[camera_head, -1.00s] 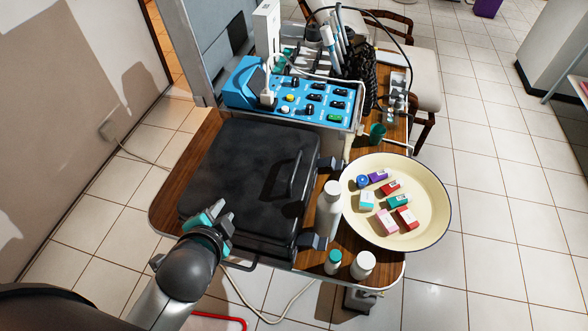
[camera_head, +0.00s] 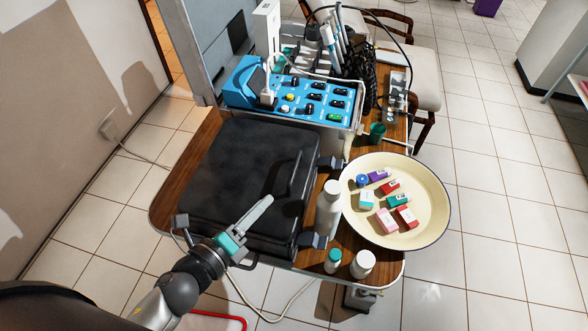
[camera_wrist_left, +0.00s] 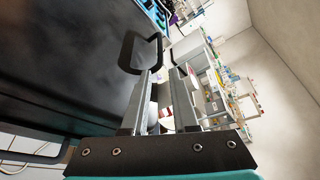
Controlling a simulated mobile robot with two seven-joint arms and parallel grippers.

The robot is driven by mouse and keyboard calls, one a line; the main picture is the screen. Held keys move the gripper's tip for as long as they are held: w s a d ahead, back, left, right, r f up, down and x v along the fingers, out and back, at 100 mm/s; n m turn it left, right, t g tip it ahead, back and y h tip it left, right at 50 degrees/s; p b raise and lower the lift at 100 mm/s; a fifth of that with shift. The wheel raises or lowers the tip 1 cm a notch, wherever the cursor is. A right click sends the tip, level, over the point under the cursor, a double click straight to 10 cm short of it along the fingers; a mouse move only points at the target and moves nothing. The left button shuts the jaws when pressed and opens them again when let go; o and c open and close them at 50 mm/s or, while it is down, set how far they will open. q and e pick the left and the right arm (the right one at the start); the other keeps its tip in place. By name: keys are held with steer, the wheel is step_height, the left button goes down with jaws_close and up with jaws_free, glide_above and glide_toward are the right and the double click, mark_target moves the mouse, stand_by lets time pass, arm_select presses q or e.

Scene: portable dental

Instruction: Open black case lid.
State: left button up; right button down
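The black case (camera_head: 235,170) lies flat on the wooden cart with its lid closed. Two grey latches show on its right side, one toward the back (camera_head: 331,163) and one toward the front (camera_head: 313,240). My left gripper (camera_head: 268,200) reaches over the front part of the lid, its fingers pointing to the back right. In the left wrist view, its two fingers (camera_wrist_left: 166,73) stand apart with nothing between them. A black loop handle (camera_wrist_left: 128,53) on the case is close to the left fingertip; contact cannot be told. My right gripper is not in view.
White bottles (camera_head: 328,208) stand close to the case's right side. A cream basin (camera_head: 432,205) with several small boxes sits farther right. A blue control unit (camera_head: 290,95) stands behind the case. Open floor lies left of the cart.

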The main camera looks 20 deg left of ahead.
mark_target(294, 170)
arm_select(q)
steer(key=x, duration=1.3)
steer(key=shift+w+d+f, duration=0.1)
steer(key=shift+w+f, duration=0.05)
steer(key=shift+w, duration=0.05)
jaws_close()
stand_by(1.1)
